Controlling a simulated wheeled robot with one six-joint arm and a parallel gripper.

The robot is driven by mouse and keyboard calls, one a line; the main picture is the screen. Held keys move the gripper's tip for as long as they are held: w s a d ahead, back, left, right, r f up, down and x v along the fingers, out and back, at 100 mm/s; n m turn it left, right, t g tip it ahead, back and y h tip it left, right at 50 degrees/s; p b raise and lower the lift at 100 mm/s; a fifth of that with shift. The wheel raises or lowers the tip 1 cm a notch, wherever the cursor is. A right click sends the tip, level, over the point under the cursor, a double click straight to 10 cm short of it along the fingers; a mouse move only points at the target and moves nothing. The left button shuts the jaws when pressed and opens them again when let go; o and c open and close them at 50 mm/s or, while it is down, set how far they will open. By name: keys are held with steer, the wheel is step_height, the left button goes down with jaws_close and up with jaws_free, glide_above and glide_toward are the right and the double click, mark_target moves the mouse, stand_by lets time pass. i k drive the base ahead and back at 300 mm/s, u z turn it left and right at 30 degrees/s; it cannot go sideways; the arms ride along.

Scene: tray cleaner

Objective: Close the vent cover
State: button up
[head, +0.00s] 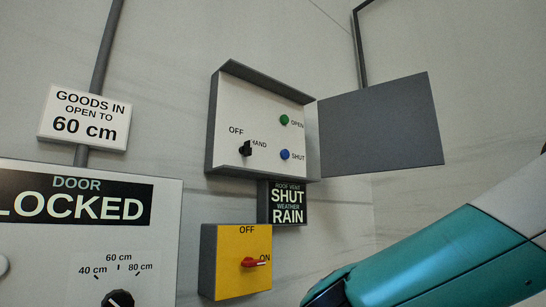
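The vent cover (381,125) is a flat dark grey panel in the head view. It stands swung open to the right of the vent control box (225,143), along that box's right edge. The box's white face is uncovered and shows a green OPEN button (284,120), a blue SHUT button (285,155) and a black switch (245,149) marked OFF and HAND. My teal and white arm reaches in from the lower right, below the cover and apart from it in the picture. My gripper is out of view past the bottom edge.
A dark sign (283,203) under the box reads roof vent SHUT, weather RAIN. Below is a yellow box (236,276) with a red switch (256,263). A door panel (160,240) reading LOCKED and a goods-in sign (84,118) are at left. A pipe (358,50) runs above the cover.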

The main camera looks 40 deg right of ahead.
mark_target(394, 125)
steer(key=z, duration=0.55)
steer(key=k, duration=1.3)
steer(key=z, duration=1.25)
steer(key=i, duration=0.65)
steer(key=z, duration=0.8)
steer(key=i, duration=1.3)
steer(key=u, duration=0.3)
